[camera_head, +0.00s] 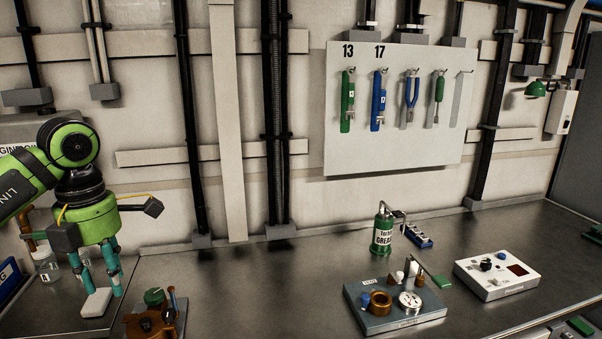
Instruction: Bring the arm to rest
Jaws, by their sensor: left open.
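My left arm, green and black, comes in from the left. Its gripper (103,286) points down with two teal fingers spread apart. A small white block (97,303) lies on the counter at the fingertips; I cannot tell whether they touch it. The gripper appears to hold nothing. My right gripper is not in view.
A brown device with a green knob (155,297) stands just right of the gripper, and a glass jar (47,264) is behind it. A green grease can (382,232), a grey fixture (395,318) and a white box (497,273) stand right. The counter's middle (260,285) is clear.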

